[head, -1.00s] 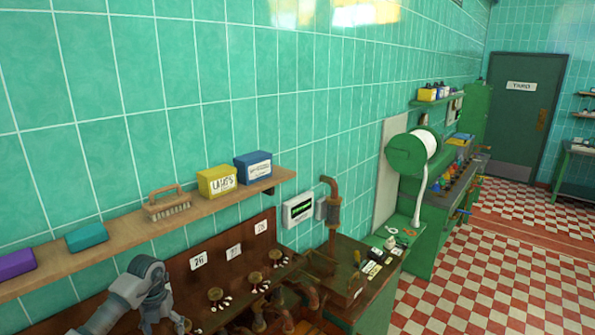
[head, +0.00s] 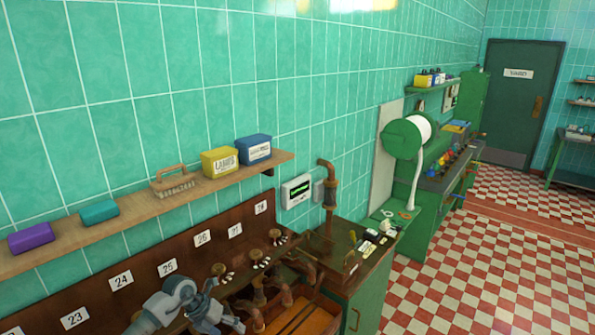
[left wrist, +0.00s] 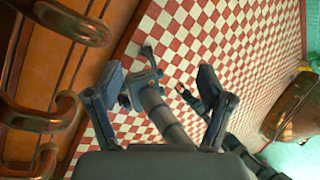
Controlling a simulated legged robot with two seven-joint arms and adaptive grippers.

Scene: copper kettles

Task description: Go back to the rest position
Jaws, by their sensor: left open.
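My left gripper (head: 208,310) shows at the bottom of the head view, in front of the numbered brown board (head: 140,272) with its taps and pipes. In the left wrist view, my left gripper (left wrist: 160,76) has its two fingers wide apart.
Copper pipes (left wrist: 45,115) run close at the left of the wrist view; a copper vessel (left wrist: 297,108) is at its right. A wall shelf (head: 130,212) holds boxes and a brush. A green cabinet (head: 366,290) stands right of the board. The checkered floor (head: 490,265) is open.

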